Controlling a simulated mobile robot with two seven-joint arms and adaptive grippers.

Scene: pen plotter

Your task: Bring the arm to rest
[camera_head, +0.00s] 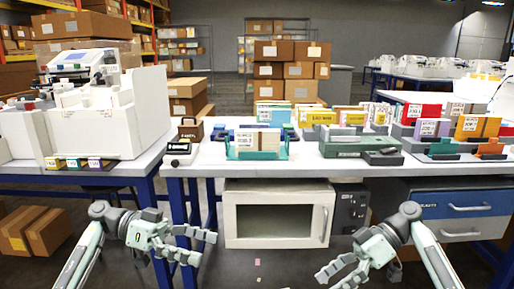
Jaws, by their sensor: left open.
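My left gripper (206,247) is low in front of the table, at the lower left of the head view. Its two fingers are apart with nothing between them. My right gripper (333,278) is low in front of the table, to the right of the middle. Its fingers look spread and empty, and its lower part is close to the picture's bottom edge. Both arms come up from the bottom edge, and neither gripper touches anything that I can see.
A white-topped table (300,165) with blue legs spans the front, bearing card holders, a teal stand (258,154) and a grey-green device (358,147). A large white machine (110,125) stands left.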

